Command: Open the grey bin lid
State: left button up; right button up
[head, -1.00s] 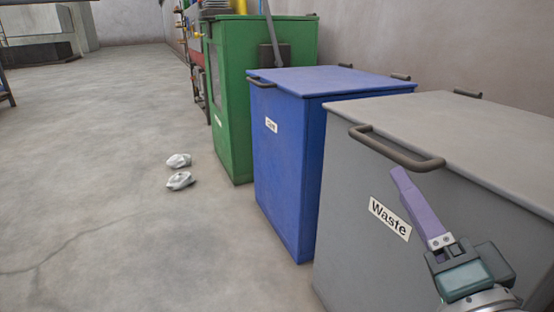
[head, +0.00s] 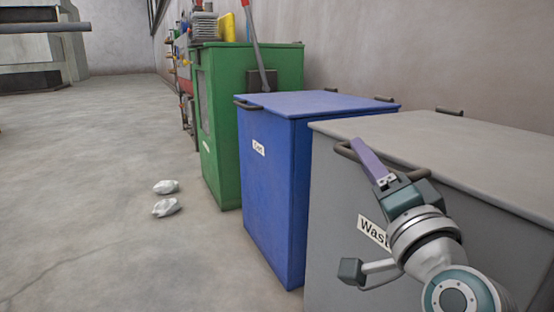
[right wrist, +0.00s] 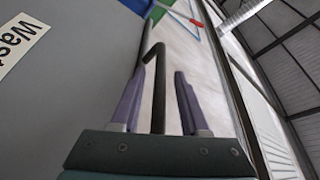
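The grey bin (head: 332,225) with a "Waste" label stands at the right of the head view. Its grey lid (head: 450,150) lies flat and closed. A dark bar handle (head: 344,151) sits at the lid's front edge, partly hidden by my right gripper (head: 362,147). In the right wrist view the handle (right wrist: 159,105) runs between the two purple fingers of my right gripper (right wrist: 160,76). The fingers are apart, with a visible gap on the right side of the bar. My left gripper is not in view.
A blue bin (head: 270,190) stands beside the grey one, with a green bin (head: 225,150) beyond it. A wall runs behind the bins. Two white crumpled bags (head: 166,197) lie on the floor, which is otherwise open at the left.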

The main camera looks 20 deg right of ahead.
grip_shut()
dwell(1.2)
